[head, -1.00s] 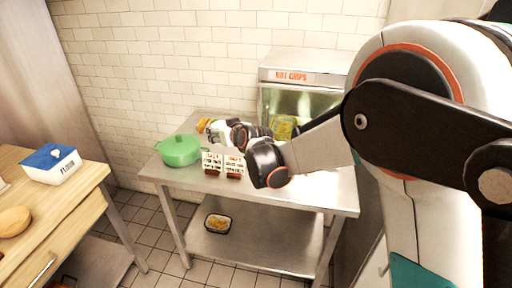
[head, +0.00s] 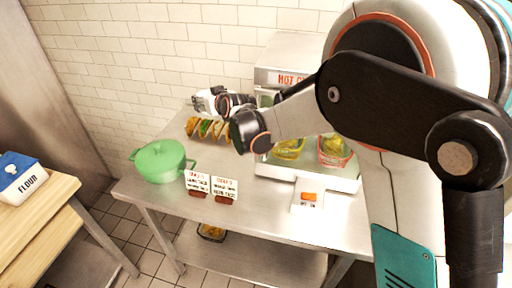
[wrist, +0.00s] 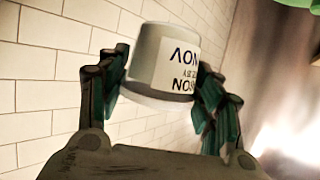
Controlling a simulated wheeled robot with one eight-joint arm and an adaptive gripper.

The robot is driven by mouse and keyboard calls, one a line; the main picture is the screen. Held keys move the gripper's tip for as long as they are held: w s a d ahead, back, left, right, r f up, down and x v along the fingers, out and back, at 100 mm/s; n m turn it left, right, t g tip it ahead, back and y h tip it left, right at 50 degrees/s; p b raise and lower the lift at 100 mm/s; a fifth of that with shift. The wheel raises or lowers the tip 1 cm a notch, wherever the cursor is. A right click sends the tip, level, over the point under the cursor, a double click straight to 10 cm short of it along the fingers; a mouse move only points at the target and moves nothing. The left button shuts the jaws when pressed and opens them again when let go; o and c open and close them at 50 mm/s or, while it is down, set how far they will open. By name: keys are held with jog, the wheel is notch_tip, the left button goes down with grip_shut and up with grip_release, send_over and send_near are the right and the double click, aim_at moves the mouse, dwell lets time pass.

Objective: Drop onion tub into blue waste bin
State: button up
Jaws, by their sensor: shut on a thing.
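A pale grey-white tub (wrist: 148,55) with a white label is held between the two fingers of my gripper (wrist: 165,74) in the wrist view. The label's lettering appears upside down and partly hidden by the right finger; I take this for the onion tub. In the head view my gripper (head: 204,101) is at the end of my arm, near the tiled wall behind the steel table; the tub is too small there to make out clearly. The blue waste bin is not in view.
The steel table (head: 262,213) holds a green pot (head: 158,162), tacos (head: 207,129), two label cards (head: 211,184) and a hot-chips warmer (head: 283,75). A dish (head: 211,232) is on the lower shelf. A blue-lidded flour box (head: 20,180) stands on a wooden counter at left.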

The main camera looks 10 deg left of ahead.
jog(key=shift+w+f+b, duration=0.2)
jog(key=shift+f+b, duration=1.2)
jog(key=shift+f, duration=3.6)
jog(key=shift+w+f+b, duration=0.2)
jog(key=shift+f+b, duration=1.2)
jog(key=shift+f, duration=3.55)
jog(key=shift+f, duration=0.15)
jog(key=o, duration=1.2)
jog(key=shift+c, duration=0.2)
